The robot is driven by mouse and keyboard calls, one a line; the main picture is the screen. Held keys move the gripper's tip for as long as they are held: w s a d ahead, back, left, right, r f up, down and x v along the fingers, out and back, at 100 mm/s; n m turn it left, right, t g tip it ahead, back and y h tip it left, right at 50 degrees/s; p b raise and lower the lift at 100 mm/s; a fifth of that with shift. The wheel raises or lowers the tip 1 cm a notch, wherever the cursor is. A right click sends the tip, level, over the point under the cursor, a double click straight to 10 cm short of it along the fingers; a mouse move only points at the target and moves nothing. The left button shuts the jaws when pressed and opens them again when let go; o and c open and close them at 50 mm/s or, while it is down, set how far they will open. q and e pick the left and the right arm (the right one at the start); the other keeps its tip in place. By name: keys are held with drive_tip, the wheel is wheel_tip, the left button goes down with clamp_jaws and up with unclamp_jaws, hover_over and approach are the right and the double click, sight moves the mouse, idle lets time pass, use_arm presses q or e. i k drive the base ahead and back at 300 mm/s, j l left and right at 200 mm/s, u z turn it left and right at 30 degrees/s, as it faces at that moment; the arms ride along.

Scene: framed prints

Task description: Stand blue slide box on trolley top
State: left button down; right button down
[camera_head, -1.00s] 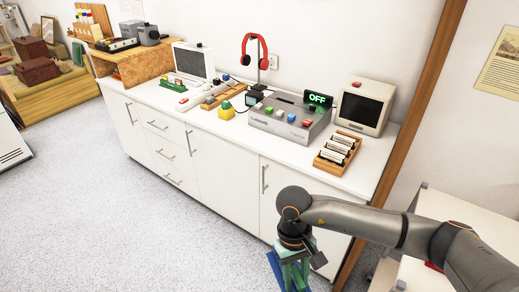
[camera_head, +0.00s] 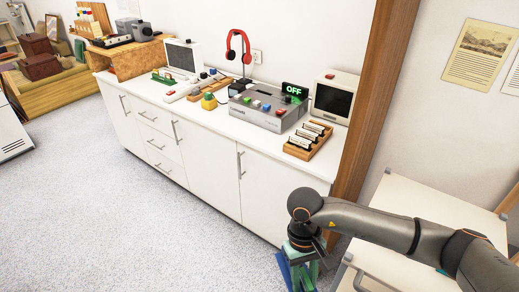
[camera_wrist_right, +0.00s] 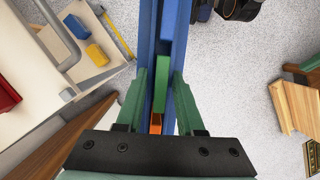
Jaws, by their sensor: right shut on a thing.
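My right gripper (camera_head: 300,268) is low in front of the white cabinet, and its green fingers are shut on the blue slide box (camera_head: 283,268). In the right wrist view the box (camera_wrist_right: 146,50) runs upward from between the two fingers (camera_wrist_right: 160,95), with green and orange parts showing along it. Most of the box is hidden by the gripper in the head view. The white trolley (camera_head: 440,205) stands at the right, partly behind my right arm. The box is held to the left of the trolley, apart from it. My left gripper is out of view.
The white counter (camera_head: 225,125) carries a grey console (camera_head: 262,108), a wooden rack (camera_head: 308,141) and a small monitor (camera_head: 334,98). A wooden post (camera_head: 366,90) stands between counter and trolley. The wrist view shows blue (camera_wrist_right: 75,26) and yellow (camera_wrist_right: 97,54) blocks by the trolley. Open floor (camera_head: 120,220) lies left.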

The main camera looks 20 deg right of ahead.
sight(439, 213)
drive_tip(key=k+l, duration=0.15)
drive_tip(key=l, duration=0.15)
drive_tip(key=k+l, duration=0.15)
drive_tip(key=l, duration=0.2)
drive_tip(key=k+l, duration=0.35)
drive_tip(key=l, duration=0.25)
drive_tip(key=z, duration=0.05)
